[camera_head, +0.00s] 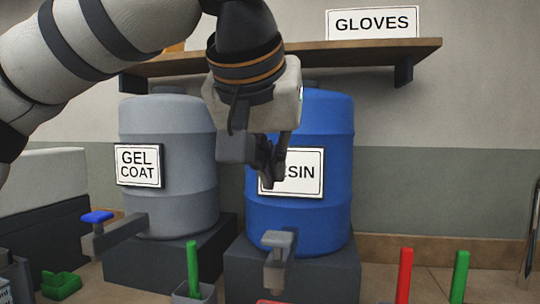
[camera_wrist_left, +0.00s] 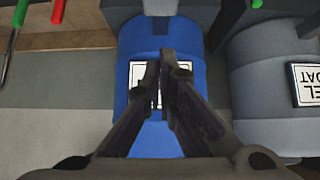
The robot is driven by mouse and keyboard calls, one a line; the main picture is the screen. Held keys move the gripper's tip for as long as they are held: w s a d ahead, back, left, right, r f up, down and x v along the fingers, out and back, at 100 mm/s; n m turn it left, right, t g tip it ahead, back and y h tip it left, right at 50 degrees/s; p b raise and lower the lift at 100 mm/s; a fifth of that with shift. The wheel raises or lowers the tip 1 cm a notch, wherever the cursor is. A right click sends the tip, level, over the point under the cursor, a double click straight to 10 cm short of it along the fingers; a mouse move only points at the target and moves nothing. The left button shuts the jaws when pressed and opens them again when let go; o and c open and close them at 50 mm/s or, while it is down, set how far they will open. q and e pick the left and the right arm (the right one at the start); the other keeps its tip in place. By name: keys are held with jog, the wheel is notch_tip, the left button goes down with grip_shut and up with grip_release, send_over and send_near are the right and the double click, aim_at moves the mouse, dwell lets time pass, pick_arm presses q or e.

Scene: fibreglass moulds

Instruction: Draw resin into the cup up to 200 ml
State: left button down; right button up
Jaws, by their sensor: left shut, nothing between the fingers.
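The blue resin barrel (camera_head: 320,222) stands on a dark block in the middle of the head view, its label partly covered by my gripper. Its grey tap (camera_head: 279,250) points toward me at the bottom front. My left gripper (camera_head: 271,178) is shut and empty in front of the label, above the tap. The left wrist view shows the gripper (camera_wrist_left: 163,68) pointing at the blue barrel (camera_wrist_left: 160,35), and the picture is upside down. I cannot make out a cup; only the top of a red thing (camera_head: 272,301) shows at the bottom edge. My right gripper is not in view.
The grey gel coat barrel (camera_head: 180,200) stands left, with a blue-handled tap (camera_head: 97,217). A shelf (camera_head: 380,58) runs above. A green handle (camera_head: 193,268) stands in a grey holder; red (camera_head: 404,275) and green (camera_head: 460,276) upright handles are right. A green tray (camera_head: 61,284) lies left.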

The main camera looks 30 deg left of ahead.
aim_at(280, 232)
pick_arm(q)
jog(key=x, duration=0.4)
jog(key=f, duration=0.3)
jog(key=shift+w+f, duration=0.2)
jog(key=shift+f, duration=0.5)
jog(key=shift+f, duration=0.1)
jog(key=shift+f, duration=1.05)
